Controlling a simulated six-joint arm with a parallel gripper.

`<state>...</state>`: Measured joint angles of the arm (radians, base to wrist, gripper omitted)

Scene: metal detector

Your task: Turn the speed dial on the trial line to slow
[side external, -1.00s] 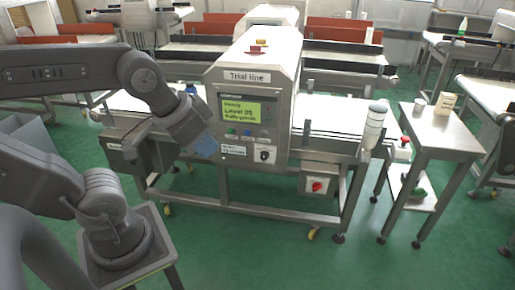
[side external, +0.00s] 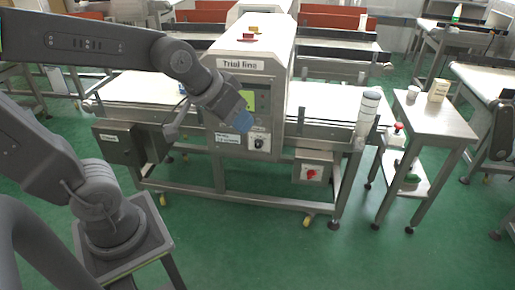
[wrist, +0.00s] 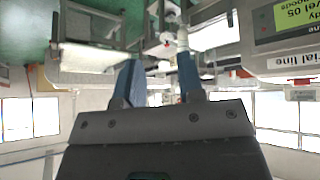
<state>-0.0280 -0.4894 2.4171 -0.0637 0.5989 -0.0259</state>
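A red rotary switch (side external: 311,174) sits on a box below right of the panel. A grey box (side external: 118,146) hangs at left.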

